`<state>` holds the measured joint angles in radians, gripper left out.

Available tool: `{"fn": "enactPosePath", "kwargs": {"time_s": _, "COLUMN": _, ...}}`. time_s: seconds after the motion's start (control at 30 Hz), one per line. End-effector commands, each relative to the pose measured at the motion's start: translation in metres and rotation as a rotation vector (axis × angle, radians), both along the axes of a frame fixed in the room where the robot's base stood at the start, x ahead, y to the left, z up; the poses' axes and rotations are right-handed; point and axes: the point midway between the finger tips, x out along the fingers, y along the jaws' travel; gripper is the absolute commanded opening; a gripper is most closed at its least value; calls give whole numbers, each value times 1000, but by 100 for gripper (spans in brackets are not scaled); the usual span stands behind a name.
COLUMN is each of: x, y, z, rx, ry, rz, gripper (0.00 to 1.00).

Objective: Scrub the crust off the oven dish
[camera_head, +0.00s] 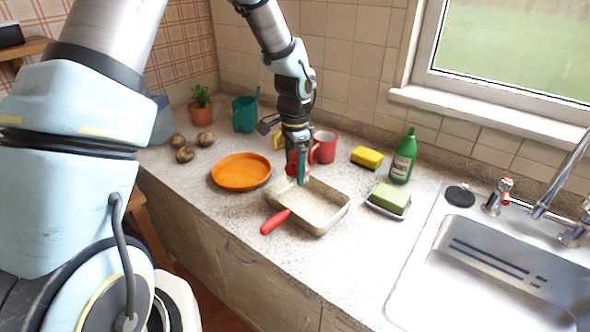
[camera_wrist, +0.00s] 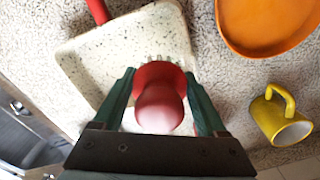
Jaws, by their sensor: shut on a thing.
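The oven dish (camera_head: 335,217) is a cream, speckled, shallow rectangular pan on the counter; it also shows in the wrist view (camera_wrist: 85,62). Dark specks dot its inner floor. My gripper (camera_head: 302,178) is over its far left part, pointing down. In the wrist view my green fingers (camera_wrist: 162,100) are shut on a red round-knobbed brush (camera_wrist: 160,105). Pale bristles show past its rim, over the dish's edge area; I cannot tell if they touch. A red handle (camera_head: 275,222) sticks out at the dish's near left corner; I cannot tell if it belongs to the dish.
An orange plate (camera_head: 240,171) lies left of the dish. A red mug (camera_head: 325,147) and yellow mug (camera_wrist: 280,118) stand behind. A yellow sponge (camera_head: 367,156), green bottle (camera_head: 404,160) and green block on a white tray (camera_head: 374,206) are right, before the sink (camera_head: 500,268).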

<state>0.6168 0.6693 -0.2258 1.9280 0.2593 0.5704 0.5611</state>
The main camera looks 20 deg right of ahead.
Motion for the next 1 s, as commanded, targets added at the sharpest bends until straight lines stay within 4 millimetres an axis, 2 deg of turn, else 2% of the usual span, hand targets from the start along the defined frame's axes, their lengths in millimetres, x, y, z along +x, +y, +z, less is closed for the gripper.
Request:
{"fn": "enactPosePath", "kwargs": {"time_s": 0.33, "x": 0, "y": 0, "z": 3, "rx": 0, "ry": 0, "rz": 0, "gripper": 30}}
{"fn": "enactPosePath", "kwargs": {"time_s": 0.7, "x": 0, "y": -1, "z": 29, "rx": -1, "ry": -1, "rz": -1, "gripper": 30}}
{"fn": "enactPosePath", "kwargs": {"time_s": 1.0, "x": 0, "y": 0, "z": 30, "rx": 0, "ry": 0, "rz": -1, "gripper": 30}}
